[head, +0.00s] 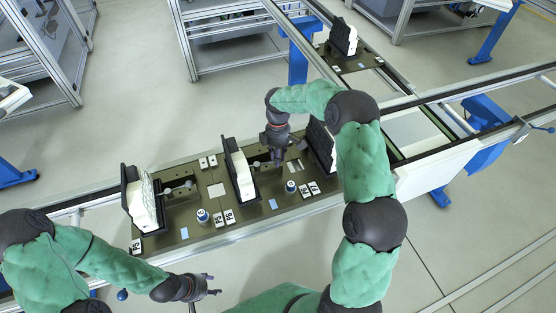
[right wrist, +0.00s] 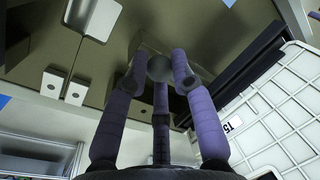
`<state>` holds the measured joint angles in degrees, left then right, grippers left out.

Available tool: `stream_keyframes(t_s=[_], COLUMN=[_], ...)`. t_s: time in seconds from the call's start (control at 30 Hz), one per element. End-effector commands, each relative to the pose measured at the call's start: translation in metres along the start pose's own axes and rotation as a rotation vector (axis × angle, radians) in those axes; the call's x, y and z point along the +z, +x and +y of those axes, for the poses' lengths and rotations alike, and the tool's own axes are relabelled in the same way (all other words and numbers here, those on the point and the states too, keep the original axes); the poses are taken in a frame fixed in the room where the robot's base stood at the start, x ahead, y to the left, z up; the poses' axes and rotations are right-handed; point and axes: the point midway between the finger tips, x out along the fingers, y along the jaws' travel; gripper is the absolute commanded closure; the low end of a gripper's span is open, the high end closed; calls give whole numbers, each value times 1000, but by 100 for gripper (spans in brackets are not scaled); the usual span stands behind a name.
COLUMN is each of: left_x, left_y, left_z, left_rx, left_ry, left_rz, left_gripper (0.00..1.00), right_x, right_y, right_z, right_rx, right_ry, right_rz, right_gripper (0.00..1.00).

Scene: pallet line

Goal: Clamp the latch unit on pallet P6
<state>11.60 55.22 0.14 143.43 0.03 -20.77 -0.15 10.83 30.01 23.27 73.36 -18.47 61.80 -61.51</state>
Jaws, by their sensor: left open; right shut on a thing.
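My right gripper (head: 278,158) reaches down over the dark olive pallet (head: 290,205) between two upright white-and-black units. In the right wrist view its purple fingers (right wrist: 160,75) close around a grey ball knob (right wrist: 160,67), which appears to belong to the latch unit. The gripper hides much of this latch in the head view. Another latch unit (head: 180,190) with a bar and knobs lies on the left pallet, beside a white panel (head: 146,202). My left gripper (head: 210,286) is open and empty, in front of the line.
White panels (head: 242,172) stand upright on the pallets. Another pallet (head: 352,62) is further back on the rail. The floor in front of the line is clear.

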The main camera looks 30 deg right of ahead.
Motion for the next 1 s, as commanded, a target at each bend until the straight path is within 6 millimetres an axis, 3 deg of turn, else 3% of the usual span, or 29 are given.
stream_keyframes(t_s=[0.4, 0.93, 0.97, 1.0], left_x=[0, 0, 0, 0], left_y=[-3, -4, -4, -4], left_z=[1, 1, 1, 1], left_rx=[0, 0, 0, 0], left_ry=[0, 0, 0, 0], left_rz=[0, 0, 0, 0], left_gripper=[51, 51, 51, 51], right_x=[-3, -4, -4, -4], right_y=[-4, -4, -4, -4], right_z=[14, 16, 16, 16], right_rx=[2, 3, 3, 3], right_ry=[-178, -200, -199, -199], right_rz=[-37, -41, -41, -41], right_gripper=[100, 100, 72, 60])
